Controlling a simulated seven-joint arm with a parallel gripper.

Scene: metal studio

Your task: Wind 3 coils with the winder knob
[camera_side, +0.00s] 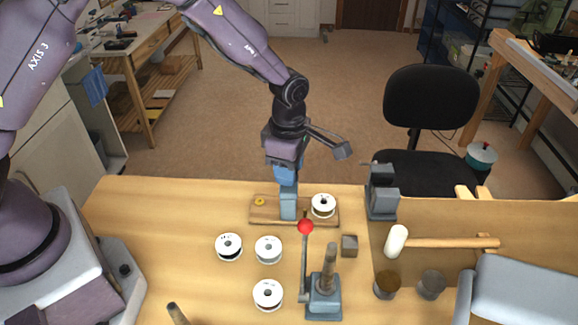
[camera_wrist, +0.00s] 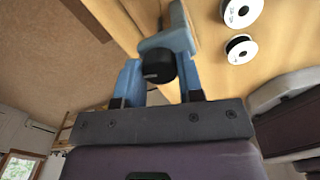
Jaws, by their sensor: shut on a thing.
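The winder is a grey-blue post (camera_side: 288,205) on a wooden board (camera_side: 270,215); its post also shows in the wrist view (camera_wrist: 168,40). The black winder knob (camera_wrist: 158,67), with a short white mark, sits between my gripper's blue fingers (camera_wrist: 159,76), which are shut on it. In the side view my gripper (camera_side: 287,184) points down at the post and hides the knob. A white spool (camera_side: 323,206) is at the board's right end. A small yellow piece (camera_side: 259,202) is at its left end. I cannot make out any wound wire.
Three white spools (camera_side: 229,247) (camera_side: 268,249) (camera_side: 268,295) lie in front of the board. A red-knobbed lever press (camera_side: 323,297) stands close in front. A small grey block (camera_side: 349,246), a grey stand (camera_side: 383,200), a mallet (camera_side: 440,243) and two round pots (camera_side: 387,286) are to the right.

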